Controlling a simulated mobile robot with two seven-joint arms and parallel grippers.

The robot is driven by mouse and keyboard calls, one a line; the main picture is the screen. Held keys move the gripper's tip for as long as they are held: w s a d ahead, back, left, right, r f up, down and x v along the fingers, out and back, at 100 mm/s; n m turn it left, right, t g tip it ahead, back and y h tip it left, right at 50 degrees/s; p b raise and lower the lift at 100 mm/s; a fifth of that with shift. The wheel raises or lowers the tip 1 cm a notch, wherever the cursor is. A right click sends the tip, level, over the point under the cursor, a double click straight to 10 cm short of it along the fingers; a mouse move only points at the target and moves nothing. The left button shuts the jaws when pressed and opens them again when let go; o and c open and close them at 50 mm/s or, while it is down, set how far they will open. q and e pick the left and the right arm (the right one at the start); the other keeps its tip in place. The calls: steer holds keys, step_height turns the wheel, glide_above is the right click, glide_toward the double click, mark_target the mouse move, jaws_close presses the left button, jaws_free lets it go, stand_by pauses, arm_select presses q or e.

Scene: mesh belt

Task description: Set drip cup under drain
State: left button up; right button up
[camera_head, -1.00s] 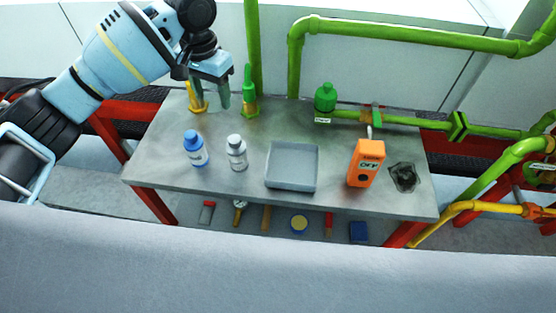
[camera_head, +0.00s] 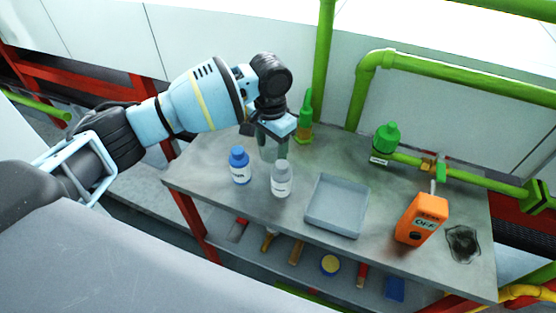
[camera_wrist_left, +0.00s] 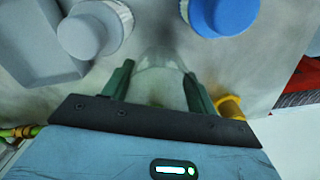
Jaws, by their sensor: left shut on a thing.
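My left gripper (camera_head: 273,148) is over the back left of the metal bench, fingers pointing down. In the left wrist view its two green fingers (camera_wrist_left: 160,80) are shut on a clear cup (camera_wrist_left: 160,92), whose see-through wall and rim show between them. In the head view the cup is mostly hidden by the fingers, and I cannot tell whether it touches the bench. A green pipe fitting (camera_head: 387,137) with a white tag stands at the back right. I cannot tell which fitting is the drain. My right gripper is not in view.
A blue-capped bottle (camera_head: 239,166) and a grey-capped bottle (camera_head: 281,179) stand just in front of the gripper. A grey tray (camera_head: 337,205), an orange box reading OFF (camera_head: 421,220) and a dark stain (camera_head: 463,244) are farther right. A green-and-yellow fitting (camera_head: 305,120) stands behind.

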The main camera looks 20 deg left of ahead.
mark_target(272, 159)
arm_select(q)
step_height(272, 159, down, 4)
steer(key=shift+f, duration=0.5)
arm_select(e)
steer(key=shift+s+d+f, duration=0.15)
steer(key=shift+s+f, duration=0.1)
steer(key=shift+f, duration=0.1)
arm_select(q)
steer(key=shift+f, duration=0.1)
steer(key=o, duration=1.1)
steer(key=shift+c, duration=0.2)
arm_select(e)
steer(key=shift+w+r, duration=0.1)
arm_select(q)
step_height(272, 159, up, 11)
steer(key=shift+r+p, duration=0.2)
steer(key=shift+p, duration=0.1)
steer(key=shift+r, duration=0.45)
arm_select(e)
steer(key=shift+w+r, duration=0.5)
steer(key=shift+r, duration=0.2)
